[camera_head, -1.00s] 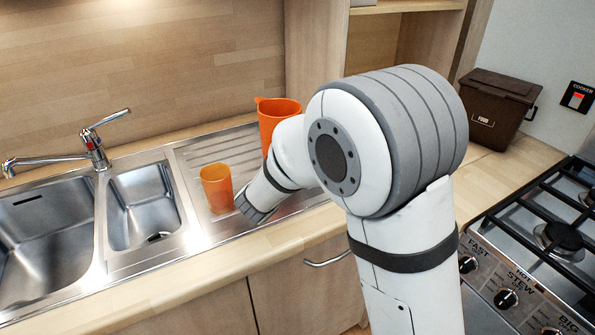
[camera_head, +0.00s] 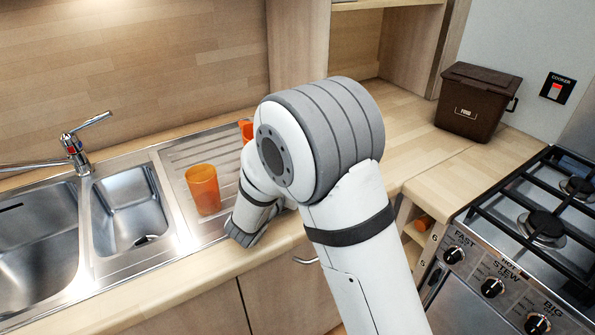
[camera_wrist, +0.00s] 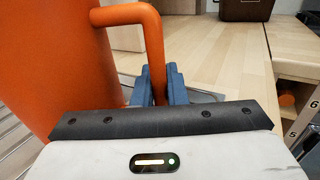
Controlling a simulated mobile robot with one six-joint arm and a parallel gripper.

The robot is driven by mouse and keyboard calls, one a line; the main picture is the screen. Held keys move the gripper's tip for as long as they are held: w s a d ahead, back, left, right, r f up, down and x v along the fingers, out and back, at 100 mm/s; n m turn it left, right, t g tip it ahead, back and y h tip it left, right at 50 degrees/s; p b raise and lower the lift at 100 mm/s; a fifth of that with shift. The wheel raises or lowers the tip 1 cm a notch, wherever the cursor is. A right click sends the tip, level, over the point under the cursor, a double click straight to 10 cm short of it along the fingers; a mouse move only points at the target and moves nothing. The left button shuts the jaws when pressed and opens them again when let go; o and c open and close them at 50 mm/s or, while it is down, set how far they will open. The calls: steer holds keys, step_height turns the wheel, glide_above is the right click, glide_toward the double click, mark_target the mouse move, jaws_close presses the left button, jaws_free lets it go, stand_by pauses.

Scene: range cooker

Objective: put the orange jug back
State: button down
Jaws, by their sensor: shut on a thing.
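The orange jug (camera_wrist: 60,65) fills the left of the wrist view, upright, with its handle (camera_wrist: 153,45) reaching down between my fingers. My gripper (camera_wrist: 158,85) is shut on that handle. In the head view my arm hides most of the jug, and only a bit of its orange rim (camera_head: 246,130) shows above the arm at the drainer. I cannot tell whether its base touches the drainer. My gripper's fingers are hidden in the head view.
An orange translucent cup (camera_head: 203,189) stands on the ribbed drainer (camera_head: 172,160), just left of my arm. The sink bowls (camera_head: 128,205) and tap (camera_head: 75,145) lie further left. Bare worktop (camera_head: 400,125) stretches right to a brown food bin (camera_head: 477,102). The gas hob (camera_head: 545,225) is at the right.

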steer(key=c, duration=1.5)
jaws_free()
steer(key=shift+o, duration=0.2)
steer(key=shift+r, duration=0.1)
steer(key=shift+r+p, duration=0.2)
steer(key=shift+p, duration=0.35)
steer(key=b+v, duration=0.1)
steer(key=v, duration=0.5)
steer(key=b+v, duration=0.1)
steer(key=v, duration=0.5)
steer(key=shift+f+b, duration=0.2)
steer(key=shift+b, duration=0.2)
